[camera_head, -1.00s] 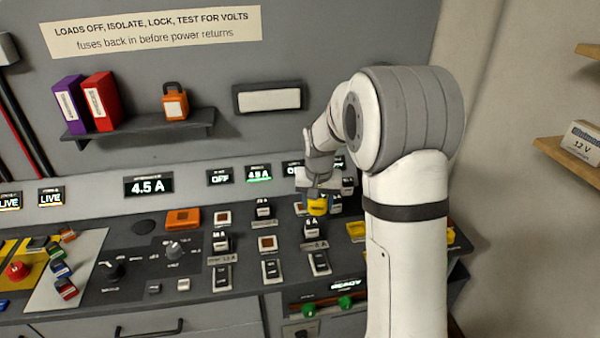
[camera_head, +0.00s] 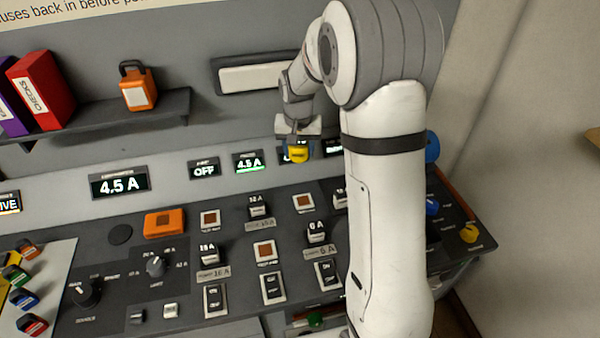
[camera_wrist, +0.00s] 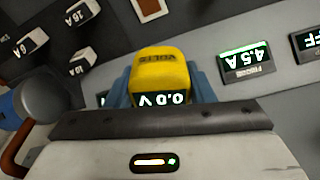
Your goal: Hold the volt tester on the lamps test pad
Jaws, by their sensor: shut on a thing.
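The volt tester (camera_head: 299,153) is a small yellow block, held above the back of the sloping console, in front of the row of displays. In the wrist view the tester (camera_wrist: 160,70) is between the blue fingers of my gripper (camera_wrist: 160,90), and its screen reads 0.0 V upside down. My gripper (camera_head: 298,138) is shut on it. Brown square test pads in white frames show at the upper right (camera_head: 303,202), the middle (camera_head: 265,251) and the left (camera_head: 210,218). Their labels are too small to tell which is for lamps. The tester appears apart from all of them.
Fuse blocks and switches (camera_head: 272,288) stand among the pads. An orange box (camera_head: 164,223) lies left of them. A shelf (camera_head: 160,107) with binders and an orange padlock (camera_head: 138,88) is behind. My arm hides the console's right part.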

